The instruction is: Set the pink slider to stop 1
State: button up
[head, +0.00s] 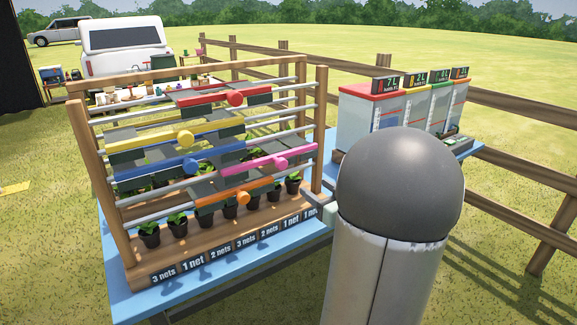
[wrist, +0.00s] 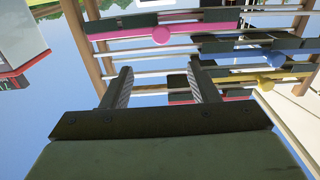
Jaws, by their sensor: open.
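The pink slider (head: 250,163) is a bar with a round pink knob (head: 281,162). It sits on a rail in the right part of the wooden frame (head: 322,130), below the blue slider and above the orange one. The pink slider also shows at the top left of the wrist view (wrist: 120,32), which looks upside down. My gripper (wrist: 161,76) is open and empty, its two fingers pointing toward the frame. The pink knob appears beyond the fingertips, apart from them. No stop numbers are legible. In the head view my arm hides the area right of the frame.
Red (head: 235,98), yellow (head: 185,138), blue (head: 190,165) and orange (head: 242,197) sliders share the frame, with grey panels attached. Several potted plants (head: 177,224) stand below, behind net-count labels (head: 193,265). A box with coloured lids (head: 365,105) stands on the blue table at right.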

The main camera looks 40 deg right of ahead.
aim_at(283, 165)
jog(key=w, duration=0.5)
jog(key=w+d+p, duration=0.1)
jog(key=w, duration=1)
jog(key=shift+w+d, duration=0.2)
jog(key=shift+w, duration=0.2)
grip_shut()
jog(key=shift+a, duration=0.1)
